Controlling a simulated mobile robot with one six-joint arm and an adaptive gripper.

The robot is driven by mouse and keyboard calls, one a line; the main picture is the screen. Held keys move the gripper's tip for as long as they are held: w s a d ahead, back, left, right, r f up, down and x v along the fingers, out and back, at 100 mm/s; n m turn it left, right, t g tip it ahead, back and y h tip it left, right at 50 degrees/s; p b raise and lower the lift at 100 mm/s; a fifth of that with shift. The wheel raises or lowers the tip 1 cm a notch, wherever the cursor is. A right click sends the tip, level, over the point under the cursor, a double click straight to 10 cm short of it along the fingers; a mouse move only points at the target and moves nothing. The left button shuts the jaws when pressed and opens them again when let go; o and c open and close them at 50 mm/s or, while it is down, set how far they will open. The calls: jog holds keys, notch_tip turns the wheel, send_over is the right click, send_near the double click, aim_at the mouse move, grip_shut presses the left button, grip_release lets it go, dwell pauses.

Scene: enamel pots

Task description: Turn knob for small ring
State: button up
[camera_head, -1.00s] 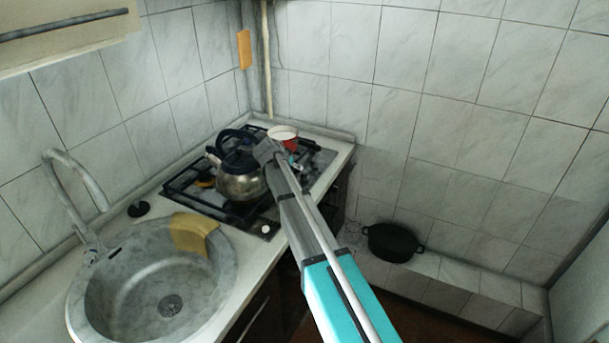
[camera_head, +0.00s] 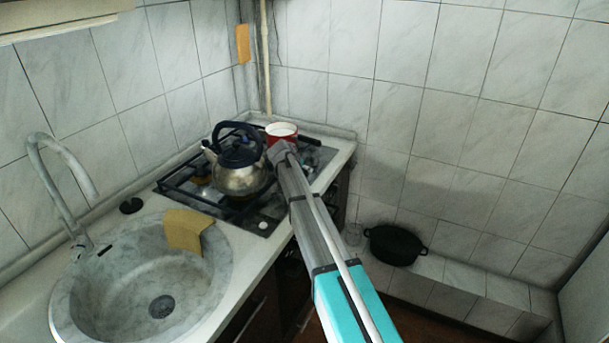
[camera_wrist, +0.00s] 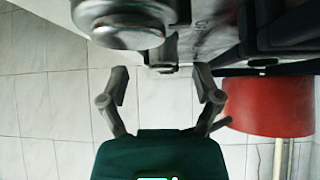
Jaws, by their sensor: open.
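In the wrist view, which looks upside down, a round silvery knob (camera_wrist: 122,22) sits on a pale marked panel at the top, close to the camera. My gripper (camera_wrist: 160,85) is open and empty, with a finger on each side. The knob lies beyond the fingers, toward the upper left, apart from them. In the head view, a small white knob (camera_head: 264,225) shows on the near edge of the gas hob (camera_head: 180,201). My arm reaches over the hob's right side and hides part of it. I cannot make out the fingers or a small ring there.
A steel kettle (camera_head: 240,178) with a dark handle stands on the hob. A red pot (camera_head: 281,131) stands behind it; it also shows right of my gripper (camera_wrist: 268,106). A sink (camera_head: 110,297) with a tan cloth (camera_head: 184,229) is at left. A black pot (camera_head: 394,246) sits on a low tiled ledge.

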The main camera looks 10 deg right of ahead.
jog(key=shift+b+x, duration=0.7)
jog(key=shift+x, duration=0.65)
grip_shut()
